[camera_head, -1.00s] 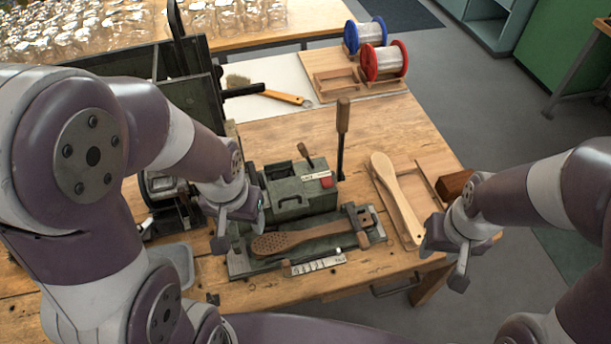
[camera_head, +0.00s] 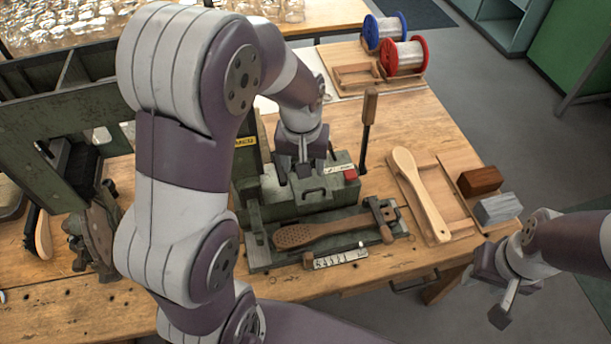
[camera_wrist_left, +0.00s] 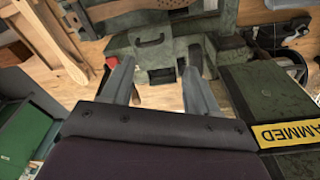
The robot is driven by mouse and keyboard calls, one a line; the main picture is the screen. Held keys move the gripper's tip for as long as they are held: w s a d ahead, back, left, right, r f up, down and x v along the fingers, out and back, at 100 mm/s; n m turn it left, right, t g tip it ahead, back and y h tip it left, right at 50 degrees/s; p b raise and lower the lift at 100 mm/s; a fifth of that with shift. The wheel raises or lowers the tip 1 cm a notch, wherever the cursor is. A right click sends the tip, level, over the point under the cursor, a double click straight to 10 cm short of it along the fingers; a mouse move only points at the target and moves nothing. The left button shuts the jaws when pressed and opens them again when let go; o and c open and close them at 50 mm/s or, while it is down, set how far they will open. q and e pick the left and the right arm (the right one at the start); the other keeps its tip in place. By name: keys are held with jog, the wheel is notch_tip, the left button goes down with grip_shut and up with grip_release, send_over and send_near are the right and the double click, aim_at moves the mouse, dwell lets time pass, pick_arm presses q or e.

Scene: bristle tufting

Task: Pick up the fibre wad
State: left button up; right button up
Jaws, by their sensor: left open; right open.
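I cannot make out a fibre wad in either view. My left gripper (camera_head: 296,172) is over the back of the green tufting machine (camera_head: 312,196). In the left wrist view the left gripper (camera_wrist_left: 155,78) is open, its two fingers apart with nothing held. A dark square opening (camera_wrist_left: 163,76) in the machine shows between them. A yellow label reading "JAMMED" (camera_wrist_left: 290,134) is on a green housing beside the gripper. A perforated wooden brush (camera_head: 308,232) lies clamped at the front of the machine. My right gripper (camera_head: 493,289) is open and empty off the table's right front edge.
A plain wooden brush body (camera_head: 420,195) lies in a tray on the right, beside a brown block (camera_head: 479,181) and a grey block (camera_head: 497,209). Blue (camera_head: 384,32) and red (camera_head: 404,56) spools stand at the back.

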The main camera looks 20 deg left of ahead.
pick_arm(q)
jog(key=w+a+f+n+b, duration=0.4)
jog(key=w+f, duration=0.1)
jog(key=w, duration=0.6)
jog(key=shift+y, duration=0.3)
jog(key=f, duration=0.4)
jog(key=f+p, duration=0.1)
jog(key=f, duration=0.3)
jog(key=a+f+p, duration=0.1)
jog(key=f, duration=0.3)
jog(key=shift+w, duration=0.3)
jog(key=shift+w+f, duration=0.1)
jog(key=shift+f, duration=0.05)
jog(key=c, duration=0.7)
